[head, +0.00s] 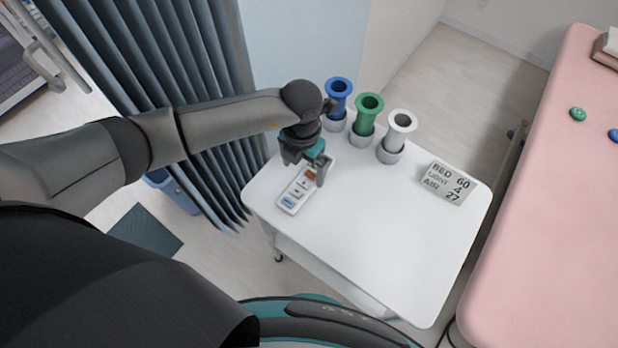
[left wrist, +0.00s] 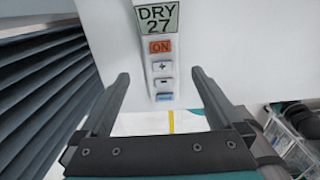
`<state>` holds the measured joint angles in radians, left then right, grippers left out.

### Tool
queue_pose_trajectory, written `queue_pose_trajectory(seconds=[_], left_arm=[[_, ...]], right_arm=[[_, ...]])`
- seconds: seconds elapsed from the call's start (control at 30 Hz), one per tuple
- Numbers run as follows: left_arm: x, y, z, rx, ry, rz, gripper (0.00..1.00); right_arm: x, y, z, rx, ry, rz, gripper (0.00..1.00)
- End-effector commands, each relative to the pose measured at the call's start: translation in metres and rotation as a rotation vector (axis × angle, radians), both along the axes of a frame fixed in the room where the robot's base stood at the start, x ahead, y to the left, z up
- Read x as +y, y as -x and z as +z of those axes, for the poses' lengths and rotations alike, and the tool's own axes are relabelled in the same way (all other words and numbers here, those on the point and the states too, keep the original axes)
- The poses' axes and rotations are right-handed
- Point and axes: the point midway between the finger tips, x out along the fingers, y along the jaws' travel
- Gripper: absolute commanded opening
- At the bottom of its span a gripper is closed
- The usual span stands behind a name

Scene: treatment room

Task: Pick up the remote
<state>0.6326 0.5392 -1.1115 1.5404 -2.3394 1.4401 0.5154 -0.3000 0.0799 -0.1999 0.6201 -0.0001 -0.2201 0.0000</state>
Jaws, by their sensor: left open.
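The remote (head: 292,201) is a slim white handset lying on the left part of a white table (head: 370,255). In the left wrist view the remote (left wrist: 147,72) shows a display reading DRY 27, an orange ON button, two pale buttons and a blue one. My left gripper (head: 304,171) is open over the remote's far part and hides its display in the head view. In the left wrist view the two fingers stand on either side of the remote, with a gap on each side. My right gripper is not in view.
Blue (head: 339,98), green (head: 367,115) and white (head: 399,130) spool-like pieces stand in holders along the table's back edge. A sign (head: 447,183) lies at the right. A pink bed (head: 560,190) is beyond. A grey-blue curtain (head: 160,60) hangs at the left. The table's front is clear.

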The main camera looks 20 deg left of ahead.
Motion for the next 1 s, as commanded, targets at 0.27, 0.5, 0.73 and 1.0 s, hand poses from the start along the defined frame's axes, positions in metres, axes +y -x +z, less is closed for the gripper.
queue_pose_trajectory(seconds=[0.27, 0.5, 0.73, 1.0], left_arm=[[-0.005, -0.002, -0.040, 0.004, 0.001, 0.000, 1.00], [-0.004, -0.002, -0.050, 0.000, 0.000, -0.001, 1.00], [-0.004, -0.002, -0.049, 0.001, 0.001, -0.001, 0.89], [-0.004, -0.002, -0.049, 0.001, 0.001, -0.001, 0.58]], right_arm=[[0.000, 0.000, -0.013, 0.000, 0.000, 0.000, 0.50], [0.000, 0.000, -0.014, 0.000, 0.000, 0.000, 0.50], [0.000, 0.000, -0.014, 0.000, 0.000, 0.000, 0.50], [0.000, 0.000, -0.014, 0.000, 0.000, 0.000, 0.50]])
